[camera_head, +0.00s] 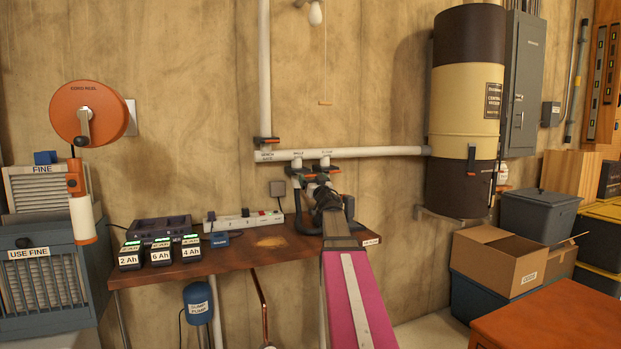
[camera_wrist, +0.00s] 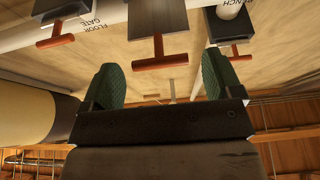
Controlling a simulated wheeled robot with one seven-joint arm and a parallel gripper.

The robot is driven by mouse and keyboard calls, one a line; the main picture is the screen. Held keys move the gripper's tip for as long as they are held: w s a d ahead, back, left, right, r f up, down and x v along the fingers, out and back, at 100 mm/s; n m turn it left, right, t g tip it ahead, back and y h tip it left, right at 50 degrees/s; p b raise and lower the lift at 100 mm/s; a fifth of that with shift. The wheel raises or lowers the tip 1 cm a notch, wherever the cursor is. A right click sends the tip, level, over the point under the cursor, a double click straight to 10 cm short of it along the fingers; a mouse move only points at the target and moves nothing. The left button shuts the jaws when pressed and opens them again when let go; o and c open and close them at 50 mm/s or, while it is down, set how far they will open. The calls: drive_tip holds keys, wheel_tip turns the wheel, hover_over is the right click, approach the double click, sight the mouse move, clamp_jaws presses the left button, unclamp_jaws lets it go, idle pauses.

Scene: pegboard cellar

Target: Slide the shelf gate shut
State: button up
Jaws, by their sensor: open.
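Three dark gates with orange-red T-handles sit on the white pipe. In the wrist view one is labelled FLOOR GATE (camera_wrist: 62,12) at left and another BENCH (camera_wrist: 228,28) at right. The middle gate (camera_wrist: 158,18) shows no readable label; by its place between those two it may be the shelf gate. Its plate stretches down to a crossbar handle. In the head view the middle gate's handle (camera_head: 299,170) hangs under the pipe, just above left of my gripper (camera_head: 322,190). My gripper (camera_wrist: 160,82) is open and empty in the wrist view, its green-padded fingers below the middle handle, apart from it.
A wooden bench (camera_head: 255,254) below holds battery packs (camera_head: 160,250), a charger and a power strip (camera_head: 243,221). The vacuum canister (camera_head: 466,105) stands right of the gates. A pull cord (camera_head: 325,100) hangs above. The wall between pipe and bench is largely clear.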

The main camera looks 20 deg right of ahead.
drive_tip(key=shift+x, duration=1.2)
drive_tip(key=c, duration=1.3)
drive_tip(key=w, duration=0.6)
drive_tip(key=shift+a, duration=0.1)
